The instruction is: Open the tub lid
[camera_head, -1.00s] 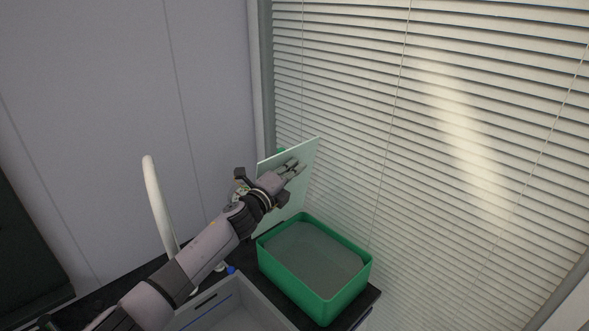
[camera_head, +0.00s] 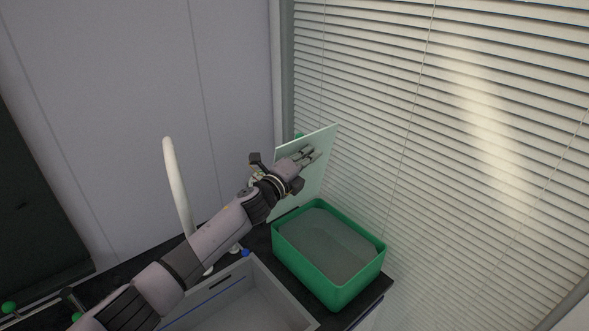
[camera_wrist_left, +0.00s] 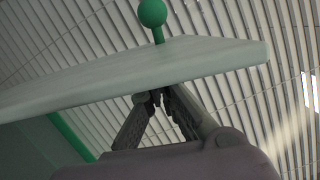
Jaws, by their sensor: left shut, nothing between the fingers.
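The green tub (camera_head: 338,290) stands on the dark counter, open at the top, with grey contents inside. Its pale lid (camera_head: 314,181) stands tilted up steeply at the tub's back left side. My left gripper (camera_head: 311,156) is shut and empty, in front of the lid's face in the head view. In the left wrist view the shut fingertips (camera_wrist_left: 158,95) are close to the lid's edge (camera_wrist_left: 140,76); I cannot tell whether they touch it. A green ball knob (camera_wrist_left: 152,12) shows beyond the lid. My right gripper is not in view.
A grey sink basin (camera_head: 235,300) lies left of the tub, with a white curved faucet (camera_head: 177,185) behind it. Window blinds (camera_head: 450,120) are close behind and right of the tub. A grey wall panel (camera_head: 140,110) is at the back left.

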